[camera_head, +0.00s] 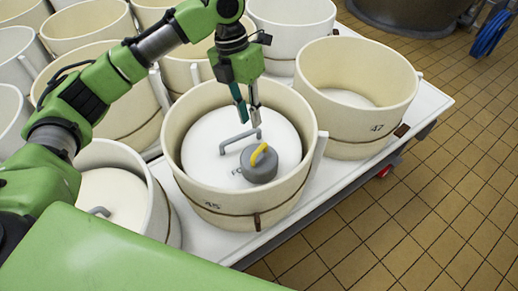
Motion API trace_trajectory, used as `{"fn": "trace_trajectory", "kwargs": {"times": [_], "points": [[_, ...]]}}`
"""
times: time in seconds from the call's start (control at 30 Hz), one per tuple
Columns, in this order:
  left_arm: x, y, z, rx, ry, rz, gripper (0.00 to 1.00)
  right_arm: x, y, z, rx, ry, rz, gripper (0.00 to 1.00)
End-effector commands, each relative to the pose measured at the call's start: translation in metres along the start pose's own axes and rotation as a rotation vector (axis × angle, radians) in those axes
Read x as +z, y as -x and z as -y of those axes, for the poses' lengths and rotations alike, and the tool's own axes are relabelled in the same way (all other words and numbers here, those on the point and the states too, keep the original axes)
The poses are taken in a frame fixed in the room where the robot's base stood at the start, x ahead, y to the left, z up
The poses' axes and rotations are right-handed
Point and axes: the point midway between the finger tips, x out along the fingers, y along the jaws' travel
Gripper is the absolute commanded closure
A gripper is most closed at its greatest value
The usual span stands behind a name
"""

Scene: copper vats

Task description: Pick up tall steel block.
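A grey metal block (259,168) with a round body and a yellow handle (259,154) on top stands in the cream tub marked 45 (179,183). It rests on the tub's white inner lid (215,137), on the right front part, beside the lid's grey bar handle (239,141). I take it to be the steel block; no other block shows. My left gripper (251,121) hangs over the same tub, pointing down, behind and a little above the block in the picture. Its two fingers are apart with nothing between them. My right gripper is out of view.
Several cream tubs crowd the white table (435,103), including one marked 47 (376,128) to the right. The tub's rim surrounds the block. Tiled floor (430,200) lies clear at the right. A dark metal vat (410,15) and a blue hose (489,34) are at the back.

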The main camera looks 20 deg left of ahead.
Motion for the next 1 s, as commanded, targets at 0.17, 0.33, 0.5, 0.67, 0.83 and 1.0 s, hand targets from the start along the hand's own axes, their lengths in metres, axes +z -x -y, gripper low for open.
{"fn": "trace_trajectory", "kwargs": {"times": [0.17,0.33,0.5,0.67,0.83,1.0], "points": [[-0.001,-0.036,0.000,0.000,0.000,-0.006,0.83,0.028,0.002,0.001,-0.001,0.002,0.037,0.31],[0.000,-0.066,0.000,0.000,0.000,-0.004,0.83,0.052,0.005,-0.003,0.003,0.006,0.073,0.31],[0.001,-0.079,0.000,0.000,0.000,-0.001,0.83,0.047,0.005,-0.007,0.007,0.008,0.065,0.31],[0.005,-0.094,-0.001,0.000,0.002,-0.004,0.83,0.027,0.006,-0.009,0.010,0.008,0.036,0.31],[0.010,-0.119,-0.004,0.000,0.001,-0.003,0.83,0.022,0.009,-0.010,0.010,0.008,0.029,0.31],[0.011,-0.131,-0.004,0.001,0.000,0.000,0.83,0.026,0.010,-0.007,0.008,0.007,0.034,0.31]]}}
